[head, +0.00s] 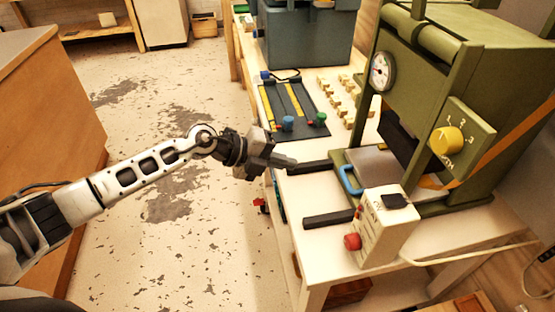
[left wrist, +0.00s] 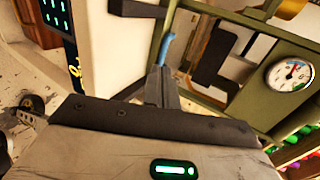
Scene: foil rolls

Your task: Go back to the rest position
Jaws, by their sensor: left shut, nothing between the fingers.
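My left gripper (head: 288,162) is shut and empty. In the head view it reaches in from the left, at the front edge of the white table, beside a dark bar that sticks out from the green machine. In the left wrist view its shut fingers (left wrist: 161,88) point toward the machine, close to a blue handle (left wrist: 167,48). The blue handle (head: 347,180) also shows in the head view on the machine's metal plate, to the right of the fingertips. I cannot tell whether the fingers touch anything. My right gripper is not in view.
The green machine (head: 450,60) with a gauge and yellow knob stands on the white table (head: 290,205). A control box (head: 380,232) with a red button sits in front. A dark board (head: 292,110) and several small blocks lie behind. The floor (head: 170,260) on the left is clear.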

